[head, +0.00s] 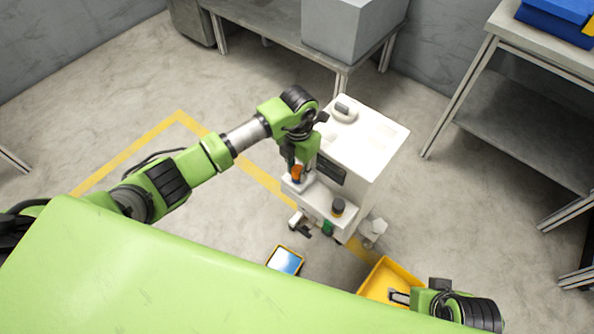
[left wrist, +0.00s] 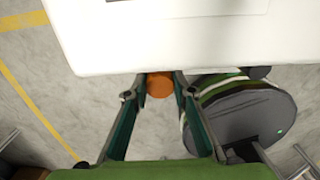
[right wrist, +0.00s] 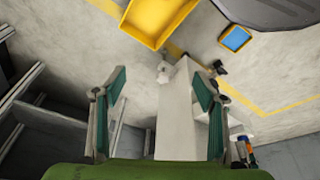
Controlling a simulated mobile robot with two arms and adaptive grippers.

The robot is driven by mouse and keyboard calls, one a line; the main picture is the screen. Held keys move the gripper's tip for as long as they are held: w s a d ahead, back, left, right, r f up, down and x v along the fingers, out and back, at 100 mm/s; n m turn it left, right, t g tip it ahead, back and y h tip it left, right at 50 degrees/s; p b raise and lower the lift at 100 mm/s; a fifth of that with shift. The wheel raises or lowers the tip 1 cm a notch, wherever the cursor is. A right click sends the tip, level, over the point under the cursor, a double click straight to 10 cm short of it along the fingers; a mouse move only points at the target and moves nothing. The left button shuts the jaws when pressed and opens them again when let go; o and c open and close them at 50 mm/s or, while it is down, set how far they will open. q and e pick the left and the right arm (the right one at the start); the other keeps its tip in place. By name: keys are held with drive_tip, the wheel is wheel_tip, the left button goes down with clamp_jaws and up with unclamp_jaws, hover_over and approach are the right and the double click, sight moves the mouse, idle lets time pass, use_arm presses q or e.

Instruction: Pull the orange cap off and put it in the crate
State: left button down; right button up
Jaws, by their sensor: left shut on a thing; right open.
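The orange cap (head: 297,172) sits at the left front of the white machine (head: 365,140) in the head view. My left gripper (head: 299,170) is shut on it from above. In the left wrist view the orange cap (left wrist: 160,84) lies between the two fingertips, just below the machine's white edge. The crate is yellow (head: 388,277) and stands on the floor at the lower right of the head view; it also shows at the top of the right wrist view (right wrist: 150,35). My right gripper (head: 400,296) is open and empty, over the crate in the head view.
A black-topped knob (head: 338,206) stands on the machine's front ledge. A blue-screened yellow tray (head: 285,260) lies on the floor in front. A bench with a grey box (head: 350,25) is behind, and a shelf table (head: 520,110) is at the right.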

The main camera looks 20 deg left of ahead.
sight(298, 169)
use_arm(q)
drive_tip(key=shift+r+p, duration=0.4)
drive_tip(key=shift+r, duration=0.45)
drive_tip(key=shift+r+p, duration=0.4)
drive_tip(key=shift+p, duration=0.2)
drive_tip(key=shift+r+p, duration=0.35)
drive_tip(key=shift+r, duration=0.1)
drive_tip(key=shift+r+p, duration=0.35)
drive_tip(key=shift+r, duration=0.1)
drive_tip(key=shift+r+p, duration=0.6)
drive_tip(key=shift+r, duration=0.1)
use_arm(e)
wheel_tip(298, 169, down, 17)
drive_tip(key=s+g, duration=0.1)
drive_tip(key=s, duration=0.1)
drive_tip(key=shift+s+r, duration=0.2)
use_arm(q)
drive_tip(key=shift+r, duration=0.15)
use_arm(e)
drive_tip(key=shift+w+r, duration=0.2)
